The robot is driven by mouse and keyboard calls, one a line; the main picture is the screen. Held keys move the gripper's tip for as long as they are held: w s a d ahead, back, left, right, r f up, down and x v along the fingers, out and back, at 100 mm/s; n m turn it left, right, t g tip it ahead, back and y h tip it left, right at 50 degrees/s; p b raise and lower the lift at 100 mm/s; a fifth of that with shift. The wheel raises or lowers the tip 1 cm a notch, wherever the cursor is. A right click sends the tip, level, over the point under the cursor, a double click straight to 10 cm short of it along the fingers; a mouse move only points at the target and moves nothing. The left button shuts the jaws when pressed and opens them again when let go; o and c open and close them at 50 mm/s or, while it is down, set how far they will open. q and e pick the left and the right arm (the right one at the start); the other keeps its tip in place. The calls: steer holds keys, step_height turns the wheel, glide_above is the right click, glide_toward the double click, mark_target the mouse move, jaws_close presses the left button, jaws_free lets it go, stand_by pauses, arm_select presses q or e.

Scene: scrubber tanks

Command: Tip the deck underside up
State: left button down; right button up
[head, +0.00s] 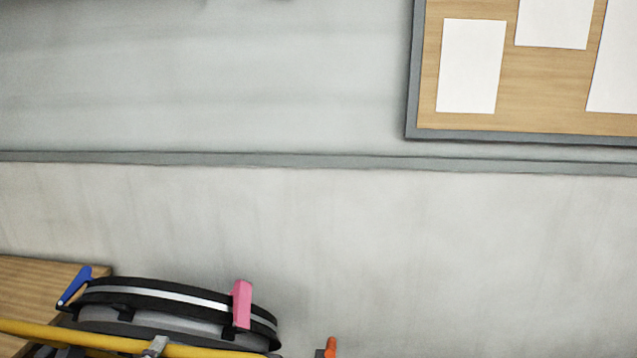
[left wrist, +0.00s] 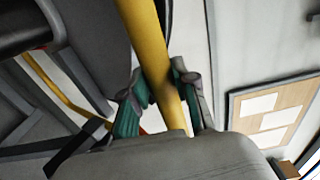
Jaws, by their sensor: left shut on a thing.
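The deck (head: 180,311), a rounded dark body with a pale stripe around its edge, shows at the bottom left of the head view. A yellow bar (head: 100,341) runs across its near side. My left gripper (head: 156,346) is at that bar, mostly cut off by the frame's lower edge. In the left wrist view, the two green-padded fingers of my left gripper (left wrist: 163,78) are closed around the yellow bar (left wrist: 146,38), one on each side. The deck's lower part is out of the head view. My right gripper is not seen.
A wooden surface (head: 40,285) lies behind at the left. An orange-tipped piece (head: 331,347) shows at the bottom edge. The wall carries a pinboard (head: 469,122).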

arm_select(q)
steer(key=s+f, duration=0.1)
steer(key=s, duration=0.1)
steer(key=s+f+b, duration=0.1)
steer(key=s+f, duration=0.1)
steer(key=shift+a+b, duration=0.1)
steer(key=shift+b, duration=0.2)
steer(key=s+f+b, duration=0.4)
steer(key=s+b, duration=0.1)
steer(key=shift+s+a+f, duration=0.2)
steer(key=shift+s+f, duration=0.1)
steer(key=shift+f, duration=0.05)
steer(key=s+f+b, duration=0.4)
steer(key=f+b, duration=0.1)
steer(key=b, duration=0.1)
steer(key=shift+a+f, duration=0.2)
steer(key=shift+f, duration=0.15)
